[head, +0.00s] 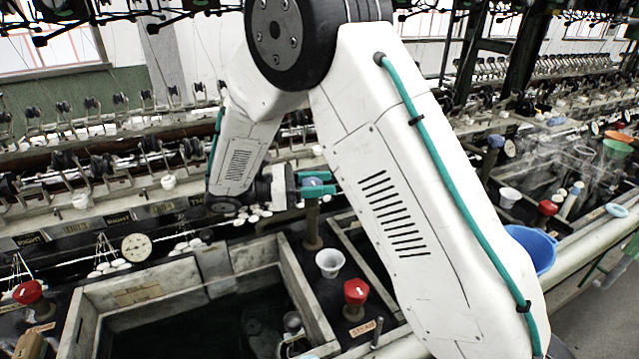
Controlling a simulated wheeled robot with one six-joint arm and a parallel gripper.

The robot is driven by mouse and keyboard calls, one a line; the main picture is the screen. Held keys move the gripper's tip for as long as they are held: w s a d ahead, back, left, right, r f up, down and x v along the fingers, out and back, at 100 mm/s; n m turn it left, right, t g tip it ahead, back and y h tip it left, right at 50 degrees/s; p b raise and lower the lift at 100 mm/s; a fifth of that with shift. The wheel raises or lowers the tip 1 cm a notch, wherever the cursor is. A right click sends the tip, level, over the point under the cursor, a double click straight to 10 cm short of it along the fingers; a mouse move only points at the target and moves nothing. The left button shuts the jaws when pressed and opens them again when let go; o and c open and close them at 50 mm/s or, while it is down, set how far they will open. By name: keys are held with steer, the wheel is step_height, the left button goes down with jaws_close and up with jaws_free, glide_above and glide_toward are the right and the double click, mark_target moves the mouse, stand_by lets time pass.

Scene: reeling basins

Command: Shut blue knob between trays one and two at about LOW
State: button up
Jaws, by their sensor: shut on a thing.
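The blue knob (314,182) sits on top of a brown upright post (312,225) between two basins in the head view. My gripper (316,185), with teal fingers, reaches it from the left and is shut on the knob. The fingers cover much of the knob, so any mark or pointer on it cannot be read. The left basin (290,290) holds dark water. The basin to the right (352,243) is mostly hidden behind my arm.
A white cup (330,263) and a red knob (356,291) stand on the dark ledge in front of the post. Another red knob (28,292) and a round dial (136,247) are at left. A blue bowl (535,248) and another blue knob (495,141) are at right.

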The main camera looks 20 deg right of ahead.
mark_target(319, 181)
steer(key=o, duration=1)
steer(key=shift+c, duration=0.2)
steer(key=shift+r, duration=0.1)
steer(key=shift+r, duration=0.35)
step_height(319, 181, up, 3)
steer(key=shift+f, duration=0.1)
steer(key=s+r, duration=0.1)
steer(key=s, duration=1.5)
steer(key=shift+a+r, duration=0.15)
steer(key=shift+a, duration=0.05)
